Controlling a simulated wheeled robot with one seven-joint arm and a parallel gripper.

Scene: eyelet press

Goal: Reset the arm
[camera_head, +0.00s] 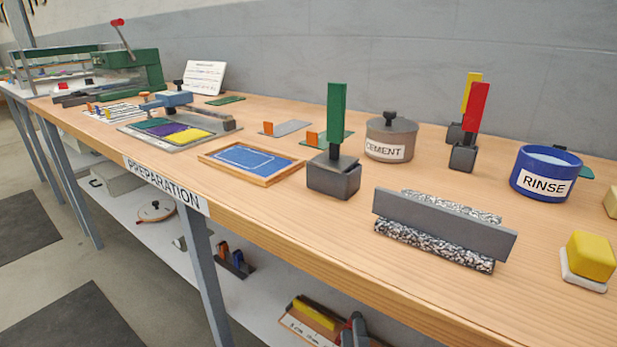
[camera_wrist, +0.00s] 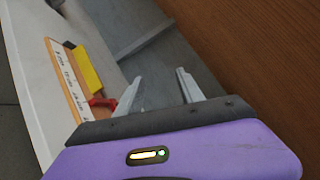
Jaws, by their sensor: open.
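My gripper (camera_wrist: 158,88) shows in the wrist view with two pale fingers spread apart and nothing between them. Its purple housing (camera_wrist: 180,155) fills the bottom of that view. Beyond the fingers lie the grey leg or panel under the bench and a brown wooden surface (camera_wrist: 255,60) at the right. My gripper and arm are not in the head view.
The wooden bench (camera_head: 290,215) holds a blue RINSE pot (camera_head: 545,172), a grey CEMENT pot (camera_head: 390,139), a green-handled tool in a dark block (camera_head: 333,178) and a grey bar (camera_head: 442,224). A lower shelf (camera_head: 240,294) holds a board with a yellow bar (camera_head: 315,314).

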